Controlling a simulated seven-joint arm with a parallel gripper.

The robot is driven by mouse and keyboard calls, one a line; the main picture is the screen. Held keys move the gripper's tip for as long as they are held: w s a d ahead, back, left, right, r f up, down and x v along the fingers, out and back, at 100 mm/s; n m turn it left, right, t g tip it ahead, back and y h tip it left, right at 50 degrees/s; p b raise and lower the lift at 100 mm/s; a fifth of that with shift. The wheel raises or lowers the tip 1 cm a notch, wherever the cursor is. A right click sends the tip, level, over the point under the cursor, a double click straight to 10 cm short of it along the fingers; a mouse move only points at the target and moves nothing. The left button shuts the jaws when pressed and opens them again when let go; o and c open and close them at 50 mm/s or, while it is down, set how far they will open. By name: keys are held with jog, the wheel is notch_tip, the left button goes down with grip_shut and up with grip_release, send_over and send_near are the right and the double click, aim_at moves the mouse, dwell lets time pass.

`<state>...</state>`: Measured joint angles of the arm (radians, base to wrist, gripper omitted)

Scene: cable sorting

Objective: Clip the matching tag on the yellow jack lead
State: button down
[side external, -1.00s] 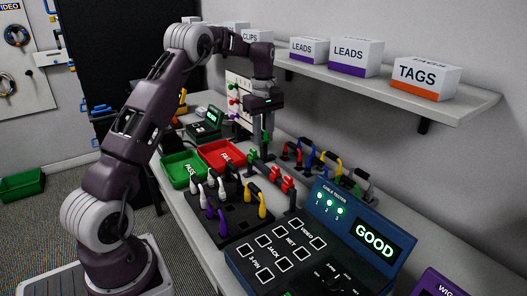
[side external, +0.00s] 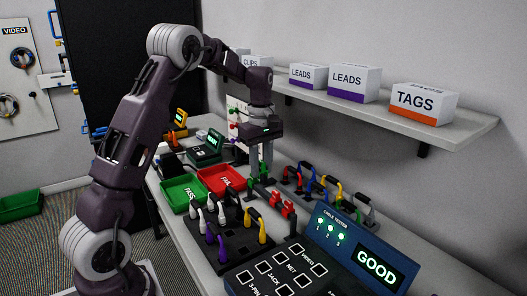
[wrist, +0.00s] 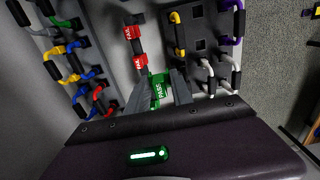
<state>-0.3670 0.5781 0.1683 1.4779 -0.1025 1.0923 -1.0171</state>
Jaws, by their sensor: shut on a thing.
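My gripper (side external: 262,172) points down behind the FAIL tags. In the wrist view my gripper (wrist: 157,92) has its fingers closed around a green PASS tag (wrist: 158,86). Two red FAIL tags (wrist: 136,48) stand in line beyond it; they also show in the side view (side external: 282,203). A yellow lead (side external: 257,226) stands on the black block in front; in the wrist view it is at the top (wrist: 175,18). Another yellow lead (side external: 329,185) is among the mixed leads at the back. Which one is the jack lead is not clear to me.
The black block (side external: 232,243) also holds white and purple leads. A green PASS bin (side external: 178,189) and a red FAIL bin (side external: 215,176) lie left of the tags. The cable tester (side external: 375,266) reads GOOD. A shelf (side external: 455,127) with boxes runs along the wall above.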

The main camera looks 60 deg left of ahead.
send_over(254, 211)
jog(key=shift+w+f, duration=0.15)
jog(key=shift+f, duration=0.75)
jog(key=shift+d+f, duration=0.1)
jog(key=shift+f, duration=2.35)
jog(key=shift+f, duration=0.15)
jog(key=shift+f, duration=0.4)
jog(key=shift+f, duration=0.45)
jog(key=shift+c, duration=2.4)
grip_release()
